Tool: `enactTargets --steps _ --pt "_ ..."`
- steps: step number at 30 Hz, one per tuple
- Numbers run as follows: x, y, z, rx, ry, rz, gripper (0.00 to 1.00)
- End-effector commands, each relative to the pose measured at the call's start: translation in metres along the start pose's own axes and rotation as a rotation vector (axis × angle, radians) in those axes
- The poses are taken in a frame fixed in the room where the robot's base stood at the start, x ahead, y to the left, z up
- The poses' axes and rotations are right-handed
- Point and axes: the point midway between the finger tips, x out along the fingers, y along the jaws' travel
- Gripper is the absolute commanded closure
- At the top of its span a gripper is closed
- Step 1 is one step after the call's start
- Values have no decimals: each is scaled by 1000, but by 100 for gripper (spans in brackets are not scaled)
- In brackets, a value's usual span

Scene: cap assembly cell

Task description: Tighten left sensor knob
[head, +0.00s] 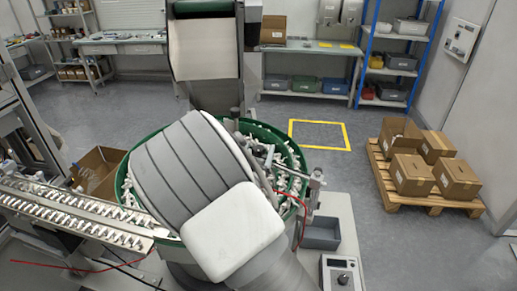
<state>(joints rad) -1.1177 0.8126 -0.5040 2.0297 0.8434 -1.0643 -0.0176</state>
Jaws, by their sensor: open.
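A green-rimmed feeder bowl (293,147) full of small pale parts stands in the middle of the head view. My grey and white arm crosses in front of it and hides much of its left and centre. A metal sensor bracket (316,182) with small knob-like ends stands at the bowl's right rim, near a red wire. I cannot make out a left sensor knob; the arm may cover it. My gripper cannot be made out; grey metal pieces show beside the arm inside the bowl, but I cannot tell what they belong to.
A metal track (70,208) filled with parts runs to the bowl from the left. A control box (342,274) with a dial and a grey bin (322,234) stand at right. A cardboard box (97,172) is behind the track. A pallet (432,199) holds cartons; floor between is clear.

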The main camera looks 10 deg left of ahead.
Motion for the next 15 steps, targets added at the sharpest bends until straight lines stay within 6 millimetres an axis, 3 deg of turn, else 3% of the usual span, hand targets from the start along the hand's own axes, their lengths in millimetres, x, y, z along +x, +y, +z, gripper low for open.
enactTargets --steps 7,15 --pt "1 0 0 0 0 0 24" --pt "1 0 0 1 1 0 73"
